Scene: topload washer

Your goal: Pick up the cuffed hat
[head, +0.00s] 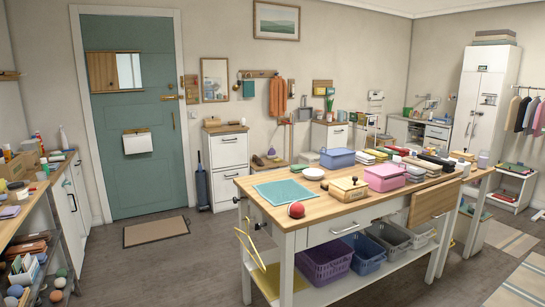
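I cannot pick out a cuffed hat for certain in the head view. Several small folded or soft items lie on the wooden-topped worktable (240,183), too small to tell apart. A small round red thing (296,210) sits at its near edge; I cannot tell what it is. Neither of my grippers is in view.
A blue bin (337,158) and a pink box (385,177) stand on the worktable, with a purple basket (325,264) on its lower shelf. Left is a counter (62,176). Open floor (175,265) lies between, before a teal door (135,185).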

